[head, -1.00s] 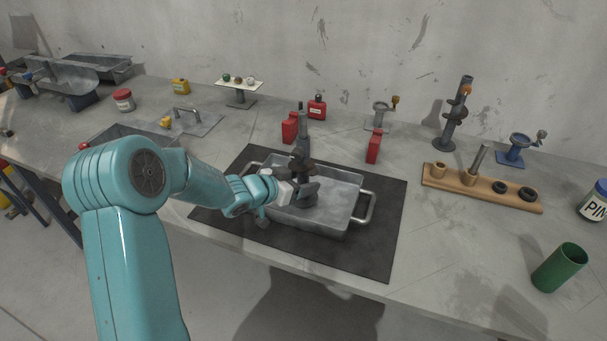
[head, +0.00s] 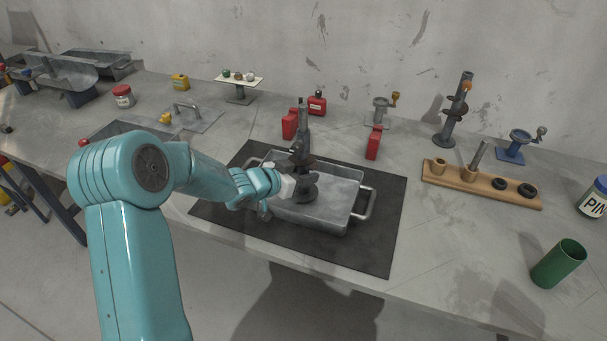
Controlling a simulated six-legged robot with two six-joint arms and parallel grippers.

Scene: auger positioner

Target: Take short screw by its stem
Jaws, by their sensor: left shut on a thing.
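The short screw (head: 304,163), a dark grey auger with spiral flights and a thin stem, stands upright in the metal tray (head: 340,225). My left gripper (head: 299,184) reaches in from the left and is shut on the screw, low on its visible length. The fingers are small and dark against the screw, so the exact contact point is hard to make out. My right gripper is not in view.
The tray, with side handles, rests on a black mat (head: 382,250). Red blocks (head: 373,143) stand behind it. A wooden rack (head: 455,187), another upright auger (head: 450,120) and a green cylinder (head: 559,264) are to the right.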

